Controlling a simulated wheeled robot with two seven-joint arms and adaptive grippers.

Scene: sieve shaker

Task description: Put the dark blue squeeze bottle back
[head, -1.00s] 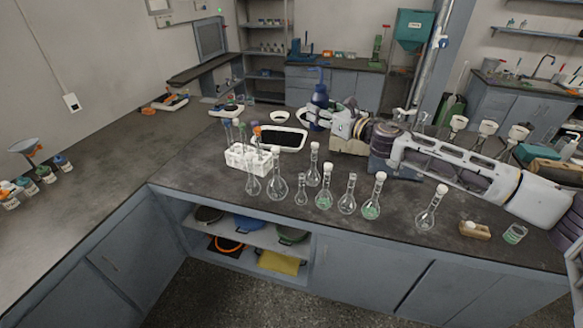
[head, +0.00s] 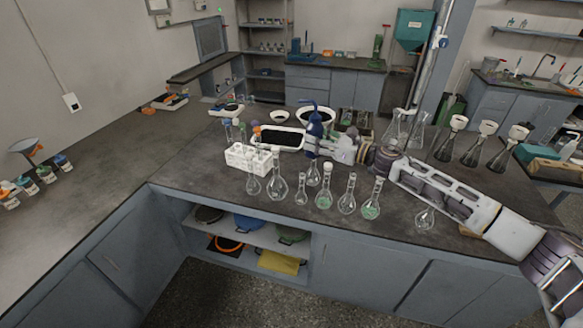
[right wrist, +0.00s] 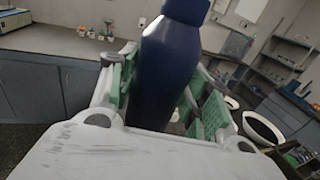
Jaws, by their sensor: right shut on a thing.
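The dark blue squeeze bottle (head: 314,125) is upright, with its curved spout at the top, above the middle of the island bench. My right gripper (head: 315,145) is shut around the bottle's body. In the right wrist view the bottle (right wrist: 168,65) stands between the green-padded fingers of my right gripper (right wrist: 168,100). The bottle's base is partly hidden, and I cannot tell whether it touches the bench. My left gripper is not in view.
A white-rimmed black tray (head: 279,149) lies left of the bottle, and a white bowl (head: 329,116) stands behind it. Several flasks stand in front, including a green-filled one (head: 371,205). A white tube rack (head: 245,158) stands left. Tall flasks (head: 470,148) stand at right.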

